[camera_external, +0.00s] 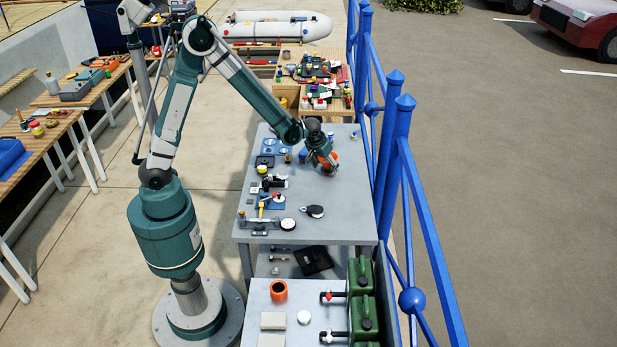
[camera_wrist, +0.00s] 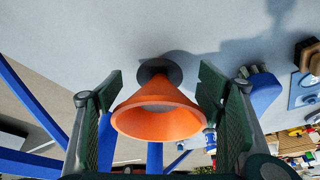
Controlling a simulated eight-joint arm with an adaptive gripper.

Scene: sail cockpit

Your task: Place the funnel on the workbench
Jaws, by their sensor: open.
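The orange funnel (camera_wrist: 158,120) is between the two fingers of my gripper (camera_wrist: 160,84) in the wrist view. Its wide mouth faces the camera, and its narrow end points at the grey surface, where a dark round patch shows. A gap shows between the funnel and the fingers, which stand open on both sides. In the external view the funnel (camera_external: 331,160) is partly hidden by my gripper (camera_external: 324,164). Both are over the far right part of the grey workbench (camera_external: 345,215). I cannot tell whether the funnel's narrow end touches the bench.
Small tools and blue parts (camera_external: 270,201) line the bench's left side. A black round item (camera_external: 313,211) lies near the middle. A blue fence (camera_external: 390,150) runs along the right. Green canisters (camera_external: 362,310) stand on the nearer table. The bench's right front is clear.

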